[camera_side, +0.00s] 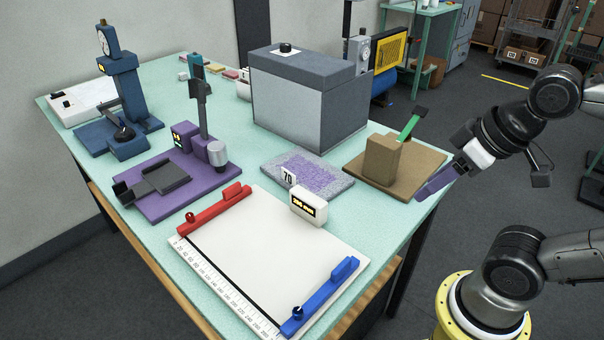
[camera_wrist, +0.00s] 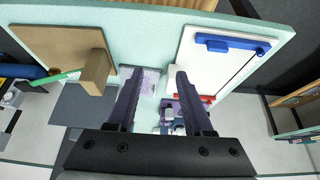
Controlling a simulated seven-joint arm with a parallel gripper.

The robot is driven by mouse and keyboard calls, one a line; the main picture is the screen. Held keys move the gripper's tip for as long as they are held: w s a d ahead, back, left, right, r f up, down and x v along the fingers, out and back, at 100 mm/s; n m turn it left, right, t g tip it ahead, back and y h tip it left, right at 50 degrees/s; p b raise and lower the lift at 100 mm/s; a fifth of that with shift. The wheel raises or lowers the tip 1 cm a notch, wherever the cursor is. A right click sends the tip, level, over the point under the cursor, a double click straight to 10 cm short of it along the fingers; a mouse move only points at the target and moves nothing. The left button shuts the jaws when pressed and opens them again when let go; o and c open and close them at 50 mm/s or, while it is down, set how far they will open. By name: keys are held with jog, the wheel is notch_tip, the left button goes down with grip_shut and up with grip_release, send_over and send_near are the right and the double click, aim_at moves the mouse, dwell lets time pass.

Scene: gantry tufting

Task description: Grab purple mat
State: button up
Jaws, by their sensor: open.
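The purple mat (camera_side: 307,172) is a speckled purple and grey rectangle lying flat near the middle of the table, with a small "70" tag at its left edge. In the wrist view the mat (camera_wrist: 152,79) shows small and partly hidden between my two fingers. My gripper (camera_side: 430,191) is at the table's right edge, beyond the brown board and well apart from the mat. In the wrist view my gripper (camera_wrist: 156,72) has its purple fingers spread with nothing held between them.
A brown board with an upright block (camera_side: 381,158) stands between my gripper and the mat. A large grey box (camera_side: 305,95) is behind the mat. A small white display (camera_side: 309,206) and a white board with red and blue clamps (camera_side: 270,245) lie in front. A purple-based device (camera_side: 160,200) is left.

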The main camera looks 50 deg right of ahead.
jog(key=shift+c, duration=0.9)
jog(key=shift+s, duration=0.1)
